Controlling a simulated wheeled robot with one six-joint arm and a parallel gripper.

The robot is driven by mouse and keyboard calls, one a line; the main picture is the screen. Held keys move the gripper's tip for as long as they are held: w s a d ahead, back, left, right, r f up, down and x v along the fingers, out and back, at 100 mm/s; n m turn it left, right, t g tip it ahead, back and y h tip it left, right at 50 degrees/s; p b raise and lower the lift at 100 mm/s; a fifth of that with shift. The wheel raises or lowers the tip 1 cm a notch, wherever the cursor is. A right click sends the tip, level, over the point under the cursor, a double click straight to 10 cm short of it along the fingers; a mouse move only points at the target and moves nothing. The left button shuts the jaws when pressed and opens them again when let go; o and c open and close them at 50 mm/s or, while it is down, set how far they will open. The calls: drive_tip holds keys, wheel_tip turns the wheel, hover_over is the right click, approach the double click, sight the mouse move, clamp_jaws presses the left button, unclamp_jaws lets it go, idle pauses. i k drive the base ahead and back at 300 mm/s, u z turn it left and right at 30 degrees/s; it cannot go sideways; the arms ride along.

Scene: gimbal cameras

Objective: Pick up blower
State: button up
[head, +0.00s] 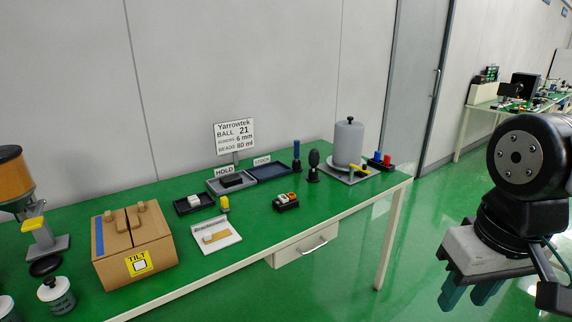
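A dark bulb-shaped thing with a narrow lower part, which looks like the blower (314,161), stands upright on the green table (276,234) near its right end. It is left of the grey cylinder and right of a dark blue upright piece. My gripper (470,294) hangs at the lower right, beyond the table's right end and well apart from the blower. Its two teal fingers point down with a gap between them and nothing visible in it.
A large grey cylinder (348,142) stands close behind the blower. A small box with buttons (286,202) is in front. Trays, a sign (234,136) and a cardboard box (132,250) stand further left. The green floor between table and gripper is clear.

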sight(313, 156)
drive_tip(key=z, duration=0.35)
drive_tip(key=i, duration=1.75)
drive_tip(key=z, duration=0.25)
